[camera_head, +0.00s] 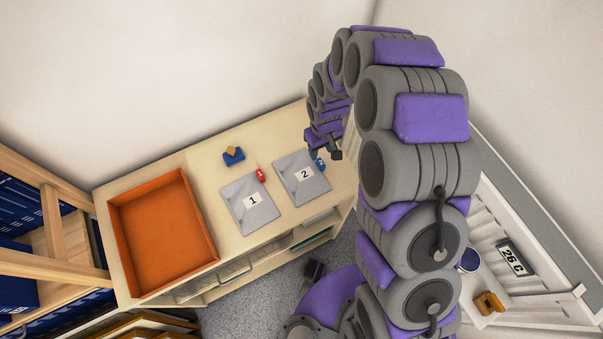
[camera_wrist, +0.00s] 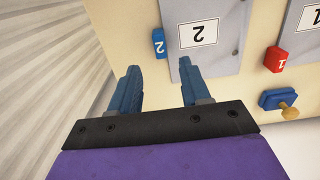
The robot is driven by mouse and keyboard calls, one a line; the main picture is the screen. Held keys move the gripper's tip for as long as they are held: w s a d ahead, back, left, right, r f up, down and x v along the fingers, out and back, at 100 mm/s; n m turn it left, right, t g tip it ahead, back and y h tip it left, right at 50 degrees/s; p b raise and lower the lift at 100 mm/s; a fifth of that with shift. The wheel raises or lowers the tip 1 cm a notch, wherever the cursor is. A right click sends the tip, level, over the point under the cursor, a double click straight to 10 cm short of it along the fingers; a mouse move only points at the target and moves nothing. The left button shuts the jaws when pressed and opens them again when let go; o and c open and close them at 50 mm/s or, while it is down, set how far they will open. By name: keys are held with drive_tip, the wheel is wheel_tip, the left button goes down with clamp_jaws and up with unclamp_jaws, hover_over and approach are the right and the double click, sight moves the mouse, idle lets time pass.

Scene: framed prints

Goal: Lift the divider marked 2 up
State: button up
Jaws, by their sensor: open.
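The grey divider marked 2 (camera_head: 313,191) lies on the top of a pale wooden cabinet (camera_head: 205,160), with a white label reading 2. A small blue tag with a 2 (camera_head: 318,166) sits at its edge. In the wrist view the divider (camera_wrist: 222,60) and the blue tag (camera_wrist: 159,42) show upside down, beyond my fingers. My gripper (camera_wrist: 162,82) is open and empty, its two blue fingers apart. The tag appears ahead of the gap between them, with no contact visible. In the head view my arm's end is close to the divider's far right corner.
A grey divider marked 1 (camera_head: 246,212) with a red tag (camera_head: 261,175) lies to the left. A blue block with a yellow knob (camera_head: 233,155) stands behind it. An orange-lined tray (camera_head: 160,235) fills the cabinet's left end. White walls rise behind.

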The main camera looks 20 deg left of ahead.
sight(319, 161)
drive_tip(key=shift+d+f, duration=0.6)
drive_tip(key=shift+d, duration=0.1)
drive_tip(key=shift+f, duration=0.25)
drive_tip(key=f, duration=0.1)
drive_tip(key=a+f+b, duration=0.1)
drive_tip(key=f, duration=0.1)
drive_tip(key=a+f, duration=0.1)
drive_tip(key=f, duration=0.1)
drive_tip(key=shift+s, duration=0.15)
drive_tip(key=shift+d+r, duration=0.15)
drive_tip(key=shift+d, duration=0.3)
drive_tip(key=shift+d+r, duration=0.1)
drive_tip(key=shift+d, duration=0.25)
drive_tip(key=c, duration=0.3)
drive_tip(key=shift+a, duration=0.55)
clamp_jaws()
